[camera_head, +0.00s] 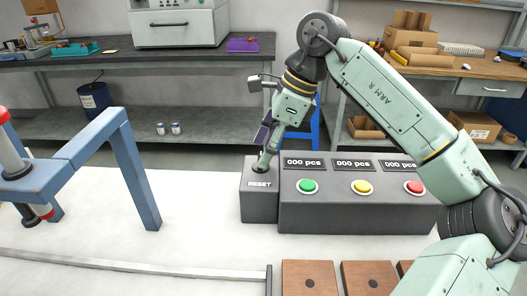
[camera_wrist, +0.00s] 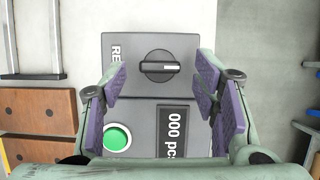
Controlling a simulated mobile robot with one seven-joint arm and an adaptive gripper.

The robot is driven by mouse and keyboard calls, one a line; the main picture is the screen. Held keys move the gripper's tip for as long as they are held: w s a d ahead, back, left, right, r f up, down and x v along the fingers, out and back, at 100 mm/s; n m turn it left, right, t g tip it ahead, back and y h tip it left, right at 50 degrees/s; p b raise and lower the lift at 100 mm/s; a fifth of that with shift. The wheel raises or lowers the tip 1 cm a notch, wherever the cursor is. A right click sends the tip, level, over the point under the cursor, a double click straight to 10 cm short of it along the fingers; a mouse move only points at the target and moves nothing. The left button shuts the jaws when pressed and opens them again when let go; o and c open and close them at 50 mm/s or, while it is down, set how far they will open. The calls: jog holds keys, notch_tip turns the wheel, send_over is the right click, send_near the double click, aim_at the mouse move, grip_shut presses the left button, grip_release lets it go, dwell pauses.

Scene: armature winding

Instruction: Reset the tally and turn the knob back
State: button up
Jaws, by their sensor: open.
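The black reset knob (camera_wrist: 160,66) sits on top of a dark grey box marked RESET (camera_head: 258,203). In the wrist view its white mark points right, away from the label, of which only "RE" shows. My gripper (camera_wrist: 160,76) is open, one finger on each side of the knob with gaps between. In the head view my gripper (camera_head: 264,160) is over the box and covers part of the knob. The counter box (camera_head: 345,217) beside it has three displays reading 000 pcs, such as the left display (camera_head: 303,163), above a green button (camera_head: 307,186), yellow button (camera_head: 362,187) and red button (camera_head: 414,187).
A blue frame (camera_head: 133,165) stands on the white table at left. Brown wooden blocks (camera_head: 309,280) lie at the front edge, right of a metal rail (camera_head: 140,265). The white table between frame and reset box is clear. Benches stand behind.

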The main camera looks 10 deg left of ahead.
jog(key=s+v, duration=0.1)
jog(key=v, duration=0.9)
jog(key=shift+w+d+r, duration=0.15)
jog(key=shift+w, duration=0.3)
